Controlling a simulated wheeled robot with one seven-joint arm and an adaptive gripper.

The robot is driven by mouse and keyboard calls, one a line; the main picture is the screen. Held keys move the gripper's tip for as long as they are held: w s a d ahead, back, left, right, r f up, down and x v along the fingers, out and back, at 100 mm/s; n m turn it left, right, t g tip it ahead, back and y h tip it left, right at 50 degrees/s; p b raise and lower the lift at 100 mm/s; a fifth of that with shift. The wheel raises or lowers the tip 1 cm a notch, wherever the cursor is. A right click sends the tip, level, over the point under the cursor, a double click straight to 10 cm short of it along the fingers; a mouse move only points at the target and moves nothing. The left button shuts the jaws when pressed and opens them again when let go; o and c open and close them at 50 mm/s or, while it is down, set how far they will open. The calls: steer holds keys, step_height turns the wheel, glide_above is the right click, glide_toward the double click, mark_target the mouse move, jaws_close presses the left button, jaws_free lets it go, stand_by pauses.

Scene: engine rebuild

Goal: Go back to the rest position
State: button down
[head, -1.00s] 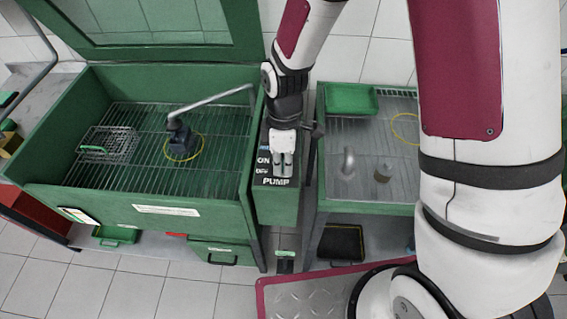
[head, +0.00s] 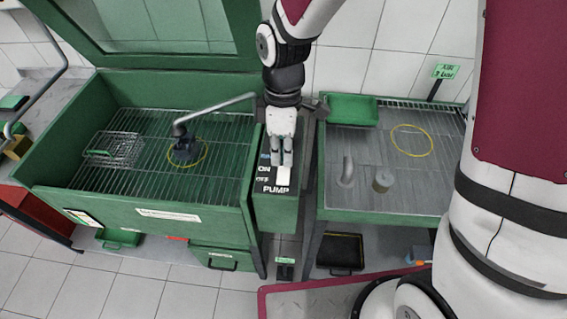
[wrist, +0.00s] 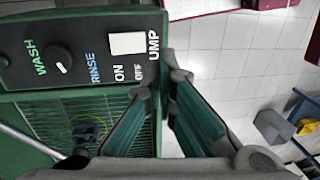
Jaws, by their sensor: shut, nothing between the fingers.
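My gripper (head: 281,160) hangs fingers down over the control panel (head: 276,205) between the two green benches. A white pump switch (head: 283,179) shows just below the fingertips, beside the ON and OFF lettering and above the word PUMP. In the wrist view the white switch (wrist: 128,43) is clear of my fingers (wrist: 160,88), and the panel also carries a WASH/RINSE knob (wrist: 61,58). I cannot tell the exact height of the fingertips above the panel.
The left green wash tank (head: 150,212) has an open lid, a wire basket (head: 112,150) and a bent spout (head: 215,112) over a dark part in a yellow ring. The right bench (head: 380,207) holds a green tray (head: 352,109), a pipe, a small cylinder and a yellow ring.

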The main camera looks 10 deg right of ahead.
steer(key=shift+s+a+r, duration=0.1)
steer(key=shift+s+r, duration=0.05)
steer(key=shift+r, duration=0.9)
steer(key=shift+s+r, duration=0.15)
steer(key=shift+r, duration=0.9)
steer(key=s+d+r+m+t, duration=0.3)
steer(key=s+d+r+m, duration=0.3)
steer(key=d+r+m, duration=0.1)
steer(key=s+d+r+m+t, duration=0.4)
steer(key=d+r+m, duration=0.4)
steer(key=r, duration=0.3)
steer(key=shift+s+d+r+m, duration=0.15)
steer(key=shift+s+r+m, duration=0.25)
steer(key=shift+s, duration=0.45)
steer(key=c, duration=2.3)
jaws_free()
